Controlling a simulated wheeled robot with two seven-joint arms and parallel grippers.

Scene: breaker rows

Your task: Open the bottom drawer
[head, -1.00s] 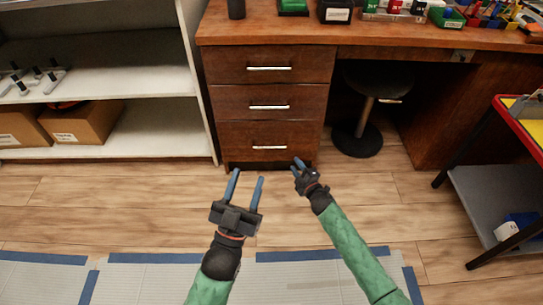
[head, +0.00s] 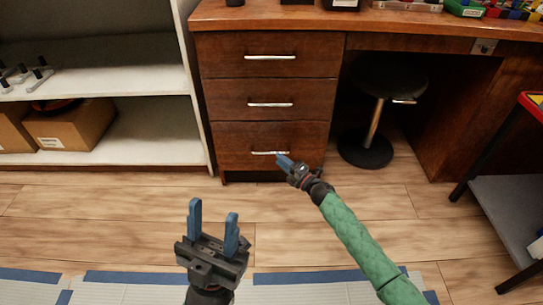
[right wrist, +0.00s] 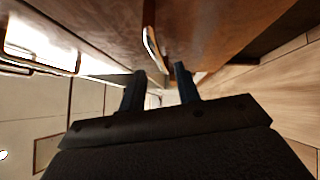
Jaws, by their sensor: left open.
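The bottom drawer (head: 235,146) is the lowest of three brown wooden drawers and looks closed. Its silver bar handle (head: 262,153) runs across its front. My right gripper (head: 281,160) is at the right end of this handle. In the right wrist view, the gripper (right wrist: 160,80) has its two fingers apart, and the handle (right wrist: 151,45) lines up with the gap between them. I cannot tell whether the fingers touch it. My left gripper (head: 213,218) is open and empty, over the floor in front of the drawers.
The middle drawer (head: 235,98) and top drawer (head: 235,54) look closed. A shelf unit (head: 160,108) with a cardboard box (head: 72,127) stands at left. A stool (head: 372,150) is under the desk at right. A cart (head: 510,205) is at far right. The wooden floor before the drawers is clear.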

